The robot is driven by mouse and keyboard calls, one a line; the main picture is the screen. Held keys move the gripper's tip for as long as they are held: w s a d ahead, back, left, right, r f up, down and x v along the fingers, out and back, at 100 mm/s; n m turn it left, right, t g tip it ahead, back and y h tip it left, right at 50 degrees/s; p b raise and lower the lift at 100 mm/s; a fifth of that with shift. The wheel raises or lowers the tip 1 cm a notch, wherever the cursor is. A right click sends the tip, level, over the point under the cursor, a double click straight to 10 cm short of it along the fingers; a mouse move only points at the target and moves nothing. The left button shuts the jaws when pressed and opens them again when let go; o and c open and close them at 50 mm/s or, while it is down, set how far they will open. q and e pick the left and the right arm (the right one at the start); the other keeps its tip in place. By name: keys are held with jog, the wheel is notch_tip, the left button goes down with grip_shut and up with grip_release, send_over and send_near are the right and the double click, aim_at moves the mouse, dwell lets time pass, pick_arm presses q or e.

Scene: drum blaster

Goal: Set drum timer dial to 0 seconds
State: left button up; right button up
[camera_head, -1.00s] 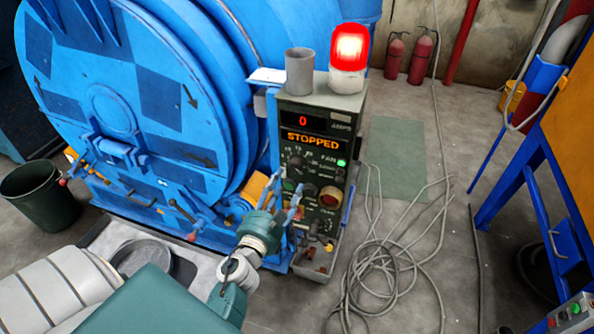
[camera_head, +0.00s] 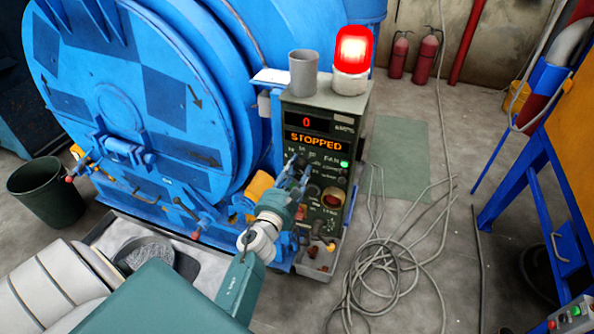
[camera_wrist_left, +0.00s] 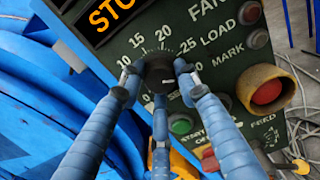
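The timer dial is a black round knob (camera_wrist_left: 160,73) in the left wrist view, with white numbers from 0 up to 25 around it. Its pointer setting is hard to read. My left gripper (camera_wrist_left: 156,70) has its blue fingers around the dial, one tip at each side and a third finger below. Small gaps seem to show beside the knob, and contact is not clear. In the head view my left gripper (camera_head: 297,168) is at the control box (camera_head: 325,220) and hides most of the dial. My right gripper is not in view.
The box shows a red 0 (camera_head: 306,122) and STOPPED (camera_head: 315,142). A green button (camera_wrist_left: 180,124) and a large red button (camera_wrist_left: 266,91) sit near the dial. A red lamp (camera_head: 353,50) and grey cup (camera_head: 303,72) stand on top. The blue drum (camera_head: 120,130) is at left.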

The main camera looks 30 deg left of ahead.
pick_arm(q)
jog(key=shift+f, duration=0.15)
jog(key=shift+c, duration=0.2)
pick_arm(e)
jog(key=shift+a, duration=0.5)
